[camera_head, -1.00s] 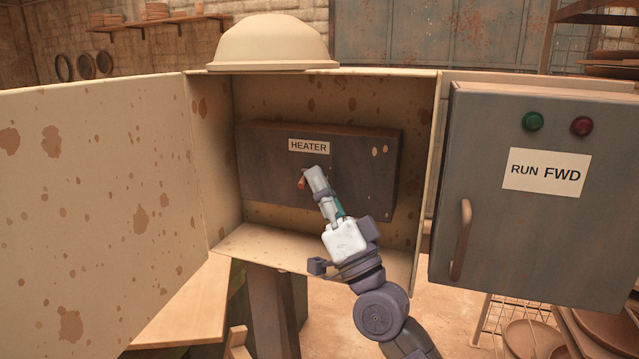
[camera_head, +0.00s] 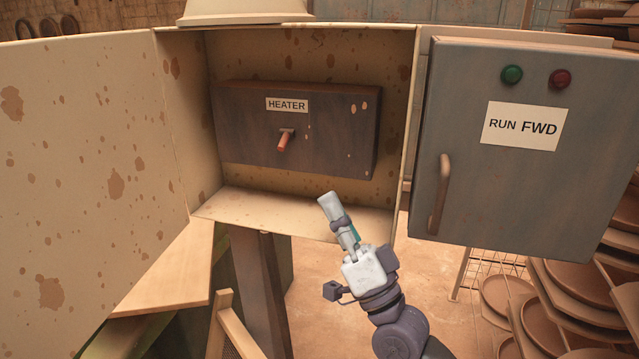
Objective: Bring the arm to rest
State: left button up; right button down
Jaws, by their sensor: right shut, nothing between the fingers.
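My right gripper (camera_head: 327,199) is shut and empty. It is in front of the lower right edge of an open cabinet (camera_head: 180,120), apart from the switch. Inside the cabinet is a dark box (camera_head: 240,140) labelled HEATER (camera_head: 287,105). An orange-red toggle lever (camera_head: 283,143) sticks out of the box below the label and points downward toward me. My left gripper is out of the picture.
The cabinet door (camera_head: 80,150) stands wide open at left. A grey panel (camera_head: 590,170) with a handle (camera_head: 440,195), green and red lamps and a RUN FWD label is at right. Wooden boards (camera_head: 175,270) lie below left. Stacked plates (camera_head: 545,320) stand at lower right.

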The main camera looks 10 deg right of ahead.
jog(key=shift+s+d+f, duration=0.15)
jog(key=shift+s+f, duration=0.05)
